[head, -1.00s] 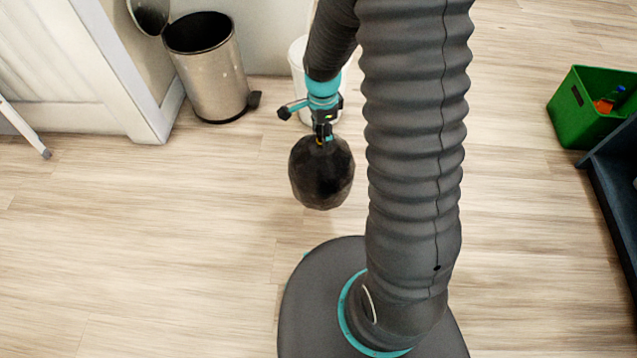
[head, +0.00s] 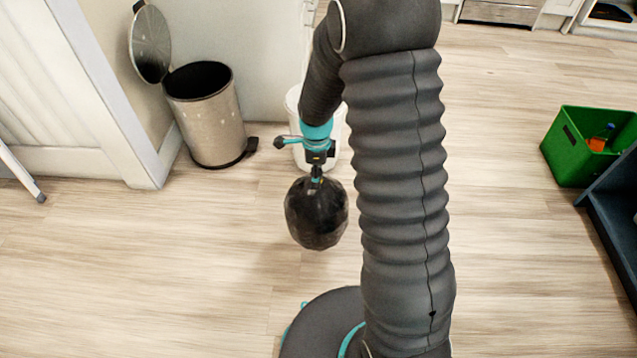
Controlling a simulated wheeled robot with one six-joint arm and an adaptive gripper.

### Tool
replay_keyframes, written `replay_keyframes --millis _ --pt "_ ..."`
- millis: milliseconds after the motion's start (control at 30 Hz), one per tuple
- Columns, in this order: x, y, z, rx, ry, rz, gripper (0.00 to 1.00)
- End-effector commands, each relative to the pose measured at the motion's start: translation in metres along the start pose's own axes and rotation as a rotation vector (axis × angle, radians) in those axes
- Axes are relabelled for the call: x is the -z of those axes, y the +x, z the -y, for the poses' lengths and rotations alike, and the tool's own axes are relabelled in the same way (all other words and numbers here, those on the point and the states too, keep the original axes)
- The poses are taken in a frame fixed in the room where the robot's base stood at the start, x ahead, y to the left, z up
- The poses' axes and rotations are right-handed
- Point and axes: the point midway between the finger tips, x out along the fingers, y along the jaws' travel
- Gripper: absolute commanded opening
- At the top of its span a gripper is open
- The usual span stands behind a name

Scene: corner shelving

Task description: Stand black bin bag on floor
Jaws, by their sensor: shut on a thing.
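The black bin bag (head: 316,215) hangs upright below my gripper (head: 316,178) in the head view, left of my arm. My gripper is shut on the top of the bag, pointing down. The bag is round and dark. A faint shadow lies on the wood floor (head: 180,270) to the lower left of the bag. I cannot tell for sure whether the bag's underside touches the floor or hangs a little above it. The fingertips are small in this view and partly merge with the bag's dark neck.
A steel pedal bin (head: 207,125) with its lid open stands against the wall at the upper left. A white bucket (head: 296,150) stands behind my gripper. A green crate (head: 570,150) and a dark shelf (head: 612,200) are at the right. Floor on the left is clear.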

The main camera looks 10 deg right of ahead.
Motion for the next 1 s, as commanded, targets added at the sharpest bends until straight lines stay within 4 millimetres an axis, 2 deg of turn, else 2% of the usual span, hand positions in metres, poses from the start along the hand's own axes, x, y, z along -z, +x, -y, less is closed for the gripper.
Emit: replay_keyframes --millis 200,400,667,1000 --pt "-0.006 0.020 0.035 0.001 0.000 0.000 0.00" --pt "-0.011 0.033 0.058 0.003 0.000 0.001 0.00" --pt "-0.012 0.040 0.065 0.003 -0.001 0.001 0.00" --pt "-0.012 0.074 0.064 0.002 -0.001 0.001 0.00"
